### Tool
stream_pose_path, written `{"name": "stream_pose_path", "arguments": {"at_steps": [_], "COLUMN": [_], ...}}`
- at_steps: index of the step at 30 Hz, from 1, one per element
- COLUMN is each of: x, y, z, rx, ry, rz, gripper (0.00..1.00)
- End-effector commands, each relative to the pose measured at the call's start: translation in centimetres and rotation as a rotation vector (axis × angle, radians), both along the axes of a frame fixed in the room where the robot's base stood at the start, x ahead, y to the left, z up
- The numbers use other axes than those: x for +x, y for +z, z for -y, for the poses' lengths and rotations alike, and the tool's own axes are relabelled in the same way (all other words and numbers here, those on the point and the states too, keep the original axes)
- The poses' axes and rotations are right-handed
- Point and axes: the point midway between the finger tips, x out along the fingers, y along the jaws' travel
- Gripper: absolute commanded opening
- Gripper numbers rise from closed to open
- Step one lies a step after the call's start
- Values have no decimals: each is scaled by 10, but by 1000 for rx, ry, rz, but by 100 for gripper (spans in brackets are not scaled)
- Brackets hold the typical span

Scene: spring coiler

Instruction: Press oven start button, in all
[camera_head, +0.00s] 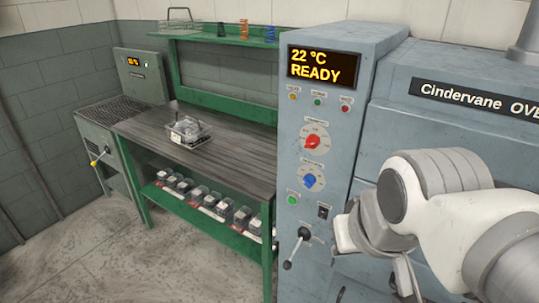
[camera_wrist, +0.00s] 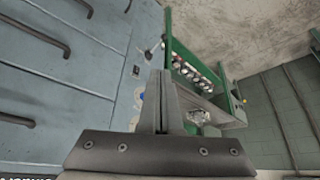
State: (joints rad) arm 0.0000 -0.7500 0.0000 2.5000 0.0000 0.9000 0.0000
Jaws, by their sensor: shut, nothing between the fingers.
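The oven's control panel (camera_head: 340,120) stands right of centre in the head view, its display (camera_head: 325,66) reading "22 °C READY". A round green button (camera_head: 292,199) sits low on the left of the panel, beside a black rocker switch (camera_head: 323,211). Its label is too small to read. Above are a red knob (camera_head: 312,141) and a blue knob (camera_head: 311,180). My gripper (camera_wrist: 163,76) is shut and empty in the wrist view, in front of the panel side. It partly covers the blue knob (camera_wrist: 142,97) there. I cannot make out the green button in that view.
A black lever (camera_head: 300,240) sticks out below the switch. Small yellow, green and red indicators line the panel under the display. A green workbench (camera_head: 200,143) with a tray (camera_head: 187,131) stands left. My arm covers much of the oven's front.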

Motion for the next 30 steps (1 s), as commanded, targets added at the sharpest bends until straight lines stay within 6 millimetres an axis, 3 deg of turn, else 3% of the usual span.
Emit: {"name": "stream_pose_path", "arguments": {"at_steps": [23, 26, 30], "x": [3, 15, 48], "y": [-2, -9, -26], "z": [0, -2, -7], "rx": [0, 0, 1], "ry": [0, -1, -3], "rz": [6, 31, 106], "gripper": [0, 0, 0]}}
